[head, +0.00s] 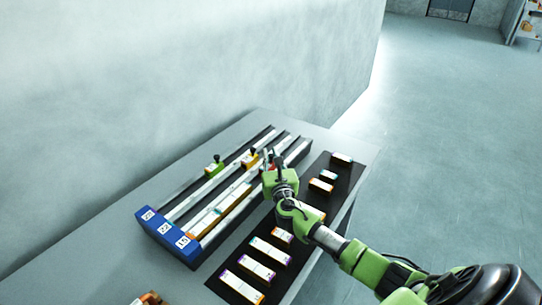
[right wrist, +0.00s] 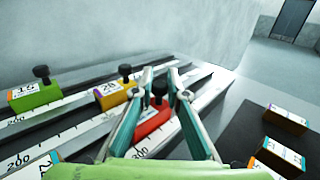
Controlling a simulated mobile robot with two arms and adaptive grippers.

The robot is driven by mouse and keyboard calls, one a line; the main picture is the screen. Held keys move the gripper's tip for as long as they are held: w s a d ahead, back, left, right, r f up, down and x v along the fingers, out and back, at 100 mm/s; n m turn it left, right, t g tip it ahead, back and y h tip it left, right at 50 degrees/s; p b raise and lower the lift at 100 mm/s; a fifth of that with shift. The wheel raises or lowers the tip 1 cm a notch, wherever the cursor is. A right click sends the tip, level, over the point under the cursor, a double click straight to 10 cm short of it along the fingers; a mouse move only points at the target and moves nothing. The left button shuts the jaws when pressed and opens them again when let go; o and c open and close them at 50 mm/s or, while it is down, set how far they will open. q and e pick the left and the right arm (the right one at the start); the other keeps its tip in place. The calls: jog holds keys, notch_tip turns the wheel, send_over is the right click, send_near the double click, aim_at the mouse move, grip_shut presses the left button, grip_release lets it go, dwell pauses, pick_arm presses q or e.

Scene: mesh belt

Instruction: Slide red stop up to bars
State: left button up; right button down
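The red stop (right wrist: 152,124), a small block with a black knob, sits on a scaled rail of the rack. In the head view it is mostly hidden by my right gripper (head: 270,166). In the right wrist view the two fingers of my right gripper (right wrist: 162,84) are apart, one on each side of the red stop's knob. I cannot tell whether they touch it. Pale bars with orange ends (head: 207,222) lie in the rack toward the blue end block (head: 165,236), apparently in the red stop's lane. My left gripper is out of view.
A green stop (head: 213,169) and a yellow stop (head: 250,160) stand on the neighbouring lanes, the yellow one close to the left finger. Several loose labelled bars lie on a black mat (head: 318,212) right of the rack. A wall rises behind the table.

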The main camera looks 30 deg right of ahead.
jog(key=shift+a, duration=0.45)
jog(key=s+a, duration=0.1)
jog(key=a, duration=0.1)
jog(key=a+p, duration=0.1)
jog(key=a, duration=0.1)
jog(key=s+a+p, duration=0.1)
jog(key=shift+s+a+f, duration=0.25)
jog(key=shift+s+a, duration=0.05)
jog(key=shift+a, duration=0.1)
jog(key=shift+s+a, duration=0.15)
jog(key=shift+a, duration=0.2)
jog(key=shift+d, duration=0.1)
jog(key=c, duration=2)
grip_release()
jog(key=shift+c, duration=0.2)
jog(key=shift+r, duration=0.15)
